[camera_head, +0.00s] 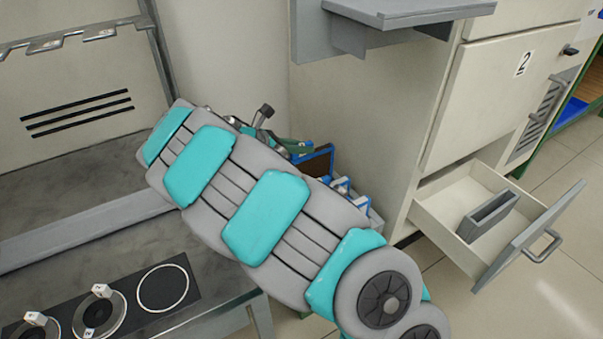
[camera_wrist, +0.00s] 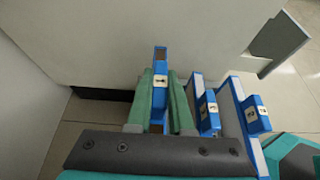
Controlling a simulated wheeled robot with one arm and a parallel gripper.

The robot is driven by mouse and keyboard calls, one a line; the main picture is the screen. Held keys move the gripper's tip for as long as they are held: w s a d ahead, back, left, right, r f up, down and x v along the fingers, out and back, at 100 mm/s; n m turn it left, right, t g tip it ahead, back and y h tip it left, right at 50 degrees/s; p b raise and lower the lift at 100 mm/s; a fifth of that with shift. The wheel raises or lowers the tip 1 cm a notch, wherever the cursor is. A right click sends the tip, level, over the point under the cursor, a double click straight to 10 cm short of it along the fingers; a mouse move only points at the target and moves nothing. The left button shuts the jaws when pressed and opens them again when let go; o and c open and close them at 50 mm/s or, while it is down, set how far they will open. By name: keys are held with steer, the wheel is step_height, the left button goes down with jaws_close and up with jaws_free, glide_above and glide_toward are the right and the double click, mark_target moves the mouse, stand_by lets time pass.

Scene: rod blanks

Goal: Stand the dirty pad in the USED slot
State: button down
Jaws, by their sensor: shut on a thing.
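My gripper (camera_wrist: 160,105) has two green fingers, shut on a blue-framed pad (camera_wrist: 160,62) with a white number tag on its blue grip. The pad stands on edge between the fingers. In the head view a blue-framed pad with a brown face (camera_head: 318,163) shows beside my gripper, partly hidden by my arm; it looks like the same pad. No slot marked USED can be read. A dark grey slotted holder (camera_head: 478,222) sits in the open drawer and looks empty; I cannot tell whether it is the USED slot.
More blue-framed pads with number tags stand close to the right of my gripper (camera_wrist: 206,115) (camera_wrist: 255,118). The open drawer (camera_head: 450,220) juts out from the white cabinet at the right. A grey shelf (camera_head: 400,12) overhangs above. A bench with round rings (camera_head: 163,288) lies at the left.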

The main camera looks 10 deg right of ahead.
step_height(320, 180, down, 6)
steer(key=shift+r+b, duration=0.25)
steer(key=shift+b, duration=0.15)
steer(key=c, duration=0.8)
jaws_free()
steer(key=shift+f, duration=0.1)
steer(key=p, duration=0.2)
glide_toward(301, 163)
steer(key=shift+w+a+f, duration=0.2)
steer(key=shift+w+a, duration=0.2)
steer(key=shift+a, duration=0.25)
